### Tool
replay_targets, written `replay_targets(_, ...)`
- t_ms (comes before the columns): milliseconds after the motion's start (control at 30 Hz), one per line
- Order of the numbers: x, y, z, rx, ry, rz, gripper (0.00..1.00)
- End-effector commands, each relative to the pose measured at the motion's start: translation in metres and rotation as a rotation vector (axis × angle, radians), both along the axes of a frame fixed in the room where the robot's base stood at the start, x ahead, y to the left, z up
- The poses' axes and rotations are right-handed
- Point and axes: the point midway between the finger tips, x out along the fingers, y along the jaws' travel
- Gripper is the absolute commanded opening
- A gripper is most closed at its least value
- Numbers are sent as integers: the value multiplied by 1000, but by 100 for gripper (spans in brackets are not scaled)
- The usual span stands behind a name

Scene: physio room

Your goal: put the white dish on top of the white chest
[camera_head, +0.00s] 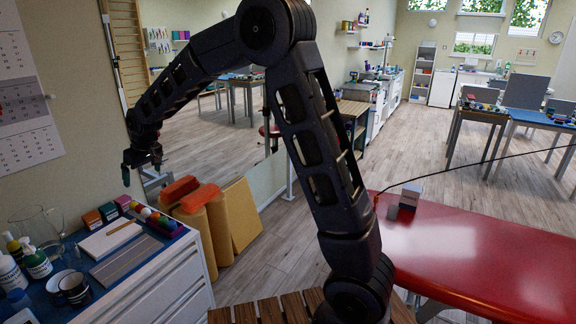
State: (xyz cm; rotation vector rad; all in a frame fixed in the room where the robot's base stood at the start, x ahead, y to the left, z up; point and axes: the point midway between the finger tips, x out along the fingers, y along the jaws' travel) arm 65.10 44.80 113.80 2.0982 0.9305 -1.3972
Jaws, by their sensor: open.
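The white chest (185,285) stands at the lower left, with drawers in front and a blue top crowded with things. My gripper (142,172) is open and empty, pointing down, apart from the things on the chest and seen above its back part. I cannot make out a white dish for certain. A pale flat rectangular item (98,243) with a thin brown stick on it lies on the chest top. My arm hides part of the middle of the room.
A red couch (480,255) at right bears small boxes (411,194). Floor beyond is open.

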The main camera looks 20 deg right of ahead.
Motion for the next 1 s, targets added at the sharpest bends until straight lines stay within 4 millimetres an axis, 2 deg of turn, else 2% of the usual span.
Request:
replay_targets(33, 4, -26, 15, 3, -3, -30, 100)
replay_targets(233, 3, -121, 56, 2, -4, -137, 100)
replay_targets(467, -17, -225, 91, 3, -5, -263, 100)
replay_targets(700, -57, -323, 115, 3, -6, -393, 100)
replay_targets(1000, -128, -423, 122, 2, -8, -556, 100)
